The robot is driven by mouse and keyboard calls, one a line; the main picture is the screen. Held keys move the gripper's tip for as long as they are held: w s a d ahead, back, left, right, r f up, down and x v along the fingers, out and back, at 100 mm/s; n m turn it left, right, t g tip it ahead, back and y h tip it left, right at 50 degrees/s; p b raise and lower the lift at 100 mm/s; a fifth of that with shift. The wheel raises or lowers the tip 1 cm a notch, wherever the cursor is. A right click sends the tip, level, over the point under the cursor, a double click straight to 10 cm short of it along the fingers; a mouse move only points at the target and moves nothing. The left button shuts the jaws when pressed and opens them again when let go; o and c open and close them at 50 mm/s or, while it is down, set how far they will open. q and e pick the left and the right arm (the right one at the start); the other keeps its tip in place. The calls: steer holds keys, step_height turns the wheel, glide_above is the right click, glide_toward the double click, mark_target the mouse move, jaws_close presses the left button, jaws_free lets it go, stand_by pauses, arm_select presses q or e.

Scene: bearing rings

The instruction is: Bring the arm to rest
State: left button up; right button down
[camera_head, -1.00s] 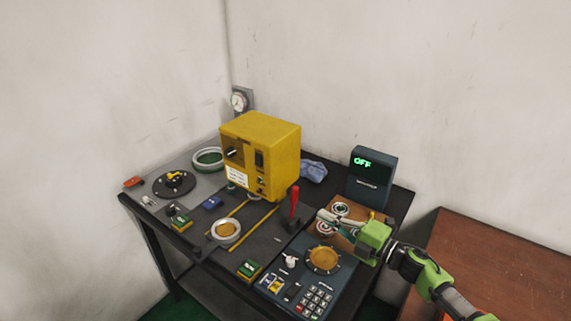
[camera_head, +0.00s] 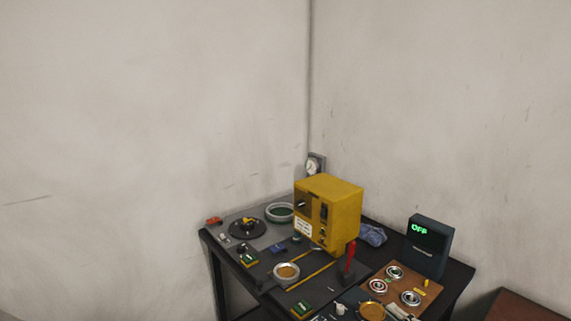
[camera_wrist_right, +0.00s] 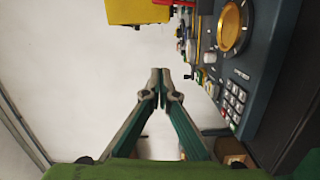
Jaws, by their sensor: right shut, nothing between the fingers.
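My right gripper (camera_wrist_right: 160,85) shows in the right wrist view. Its two green-and-grey fingers meet at the tips, with nothing between them. It is shut and apart from the bench things around it. In that view the keypad panel (camera_wrist_right: 262,70) with a gold disc (camera_wrist_right: 234,28) lies to the right of the fingers, and the yellow box (camera_wrist_right: 138,11) is above them. In the head view the right arm is not clearly visible; the lower edge crops the front of the bench. My left gripper is in neither view.
The dark bench (camera_head: 460,277) stands in the room's corner. It carries the yellow box (camera_head: 328,207), a red lever (camera_head: 349,262), a display reading OFF (camera_head: 428,248), a brown board (camera_head: 425,289) with several rings, and a blue cloth (camera_head: 371,235). A brown surface (camera_head: 525,308) is at lower right.

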steer(key=s+a+f+m+g+h, duration=0.1)
steer(key=s+f+m+g+h, duration=0.1)
steer(key=s+m, duration=0.4)
steer(key=s+a+f+m+g+h, duration=0.1)
steer(key=s+f+m+g+h, duration=0.2)
steer(key=s+f+m, duration=0.3)
steer(key=s+a+f+m+g+h, duration=0.2)
steer(key=s+m, duration=0.5)
steer(key=s, duration=0.5)
step_height(320, 180, down, 2)
steer(key=shift+f+g+h, duration=0.15)
steer(key=shift+g+h, duration=0.45)
steer(key=shift+h, duration=0.9)
steer(key=s+a+m+g+y, duration=0.1)
steer(key=s+a+m+g, duration=0.2)
steer(key=s, duration=0.8)
step_height(320, 180, down, 28)
steer(key=s+r+n+g, duration=0.1)
steer(key=s+g, duration=0.1)
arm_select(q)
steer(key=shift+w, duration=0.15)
arm_select(e)
steer(key=s+d+f+g, duration=0.1)
steer(key=s+d+f, duration=0.2)
steer(key=s+f, duration=1.2)
steer(key=shift+s+f+n, duration=0.15)
steer(key=shift+s+n, duration=0.15)
steer(key=shift+s, duration=0.4)
